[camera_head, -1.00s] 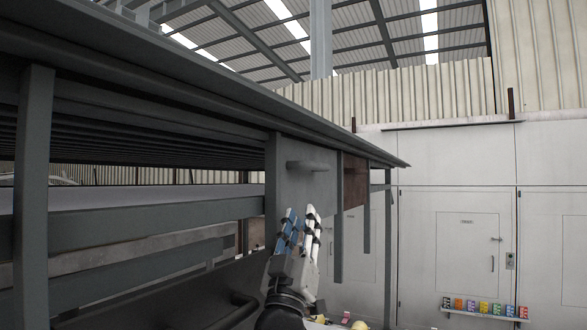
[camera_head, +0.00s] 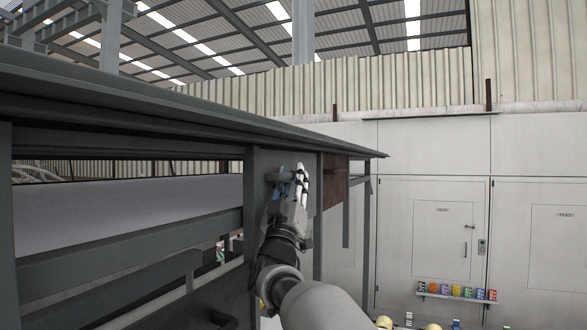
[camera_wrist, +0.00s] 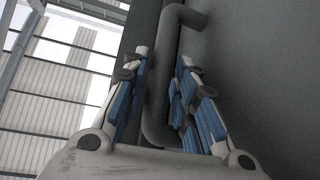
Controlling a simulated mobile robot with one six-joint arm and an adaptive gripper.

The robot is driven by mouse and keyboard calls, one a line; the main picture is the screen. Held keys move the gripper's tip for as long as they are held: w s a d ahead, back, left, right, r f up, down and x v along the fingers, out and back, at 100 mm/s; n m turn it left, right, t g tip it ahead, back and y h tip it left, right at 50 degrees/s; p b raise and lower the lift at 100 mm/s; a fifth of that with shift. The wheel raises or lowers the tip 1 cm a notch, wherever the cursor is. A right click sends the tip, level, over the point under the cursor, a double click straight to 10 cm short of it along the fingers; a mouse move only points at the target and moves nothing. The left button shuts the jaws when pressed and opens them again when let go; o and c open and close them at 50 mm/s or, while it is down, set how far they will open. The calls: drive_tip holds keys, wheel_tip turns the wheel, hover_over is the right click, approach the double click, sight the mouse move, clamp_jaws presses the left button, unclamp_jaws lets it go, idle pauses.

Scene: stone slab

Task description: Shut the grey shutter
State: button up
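The grey shutter (camera_head: 296,160) shows in the head view as a flat grey panel beside a post under the dark roof edge; my arm hides part of it. In the wrist view the shutter's grey face (camera_wrist: 260,70) fills the right side. Its bar handle (camera_wrist: 158,85) stands out from that face and runs between my fingers. My gripper (camera_head: 288,181) is at the handle, fingers pointing up. In the wrist view my gripper (camera_wrist: 163,66) is open, one finger on each side of the bar, with a gap visible at least on the right.
Grey posts and rails (camera_head: 130,250) of the frame stand to the left, with a pale slab (camera_head: 110,212) behind them. A brown panel (camera_head: 334,178) hangs just right of the shutter. A white wall with doors (camera_head: 445,240) and a shelf of coloured boxes (camera_head: 456,292) is farther right.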

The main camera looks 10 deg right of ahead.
drive_tip(key=shift+w+d+r, duration=0.1)
drive_tip(key=shift+w+r, duration=0.25)
clamp_jaws()
idle(0.5)
